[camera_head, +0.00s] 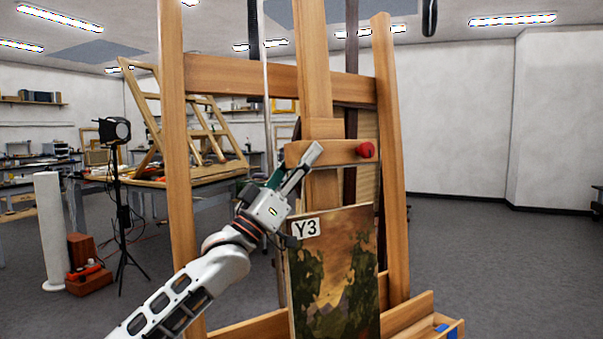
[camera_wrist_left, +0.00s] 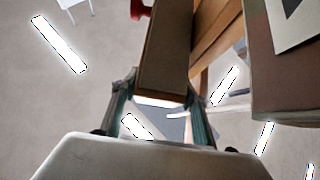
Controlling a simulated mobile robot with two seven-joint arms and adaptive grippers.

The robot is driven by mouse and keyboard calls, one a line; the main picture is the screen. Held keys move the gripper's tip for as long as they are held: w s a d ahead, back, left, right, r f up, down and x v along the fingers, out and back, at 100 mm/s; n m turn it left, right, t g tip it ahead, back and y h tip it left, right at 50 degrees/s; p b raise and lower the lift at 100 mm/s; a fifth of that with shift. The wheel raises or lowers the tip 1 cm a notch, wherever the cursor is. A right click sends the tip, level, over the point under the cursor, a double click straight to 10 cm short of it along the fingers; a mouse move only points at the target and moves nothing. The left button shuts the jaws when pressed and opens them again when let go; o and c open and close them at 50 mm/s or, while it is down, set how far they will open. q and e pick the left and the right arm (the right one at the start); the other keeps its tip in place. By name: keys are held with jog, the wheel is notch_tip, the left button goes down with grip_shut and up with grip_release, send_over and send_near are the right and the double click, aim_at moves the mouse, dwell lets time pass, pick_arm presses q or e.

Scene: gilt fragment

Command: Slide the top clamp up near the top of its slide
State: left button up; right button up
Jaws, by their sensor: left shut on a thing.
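The top clamp (camera_head: 348,152) is a wooden crossbar with a red knob (camera_head: 366,149) at its right end. It sits on the easel's central upright (camera_head: 315,75), with a gap above the painting. My left gripper (camera_head: 298,165) is shut on the clamp's left part. In the left wrist view the clamp bar (camera_wrist_left: 165,55) lies between the two fingers, and the red knob (camera_wrist_left: 140,9) shows at the top edge. My right gripper is not in view.
A painting (camera_head: 335,275) marked Y3 stands on the easel's lower ledge, close below my left gripper. Side posts (camera_head: 391,150) flank the upright, and a crossbeam (camera_head: 235,78) lies above. A lamp on a stand (camera_head: 117,190) and a table with a wooden frame are behind left. Floor at right is clear.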

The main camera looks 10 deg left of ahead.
pick_arm(q)
jog(key=r, duration=0.2)
jog(key=r+p, duration=0.1)
jog(key=r, duration=0.1)
jog(key=r+p, duration=0.1)
jog(key=shift+w+a+r, duration=0.1)
jog(key=shift+a+r, duration=0.15)
jog(key=shift+r, duration=0.15)
jog(key=shift+w+r, duration=0.1)
jog(key=shift+r, duration=0.1)
jog(key=o, duration=1.6)
jog(key=shift+f, duration=0.1)
jog(key=shift+w+f, duration=0.1)
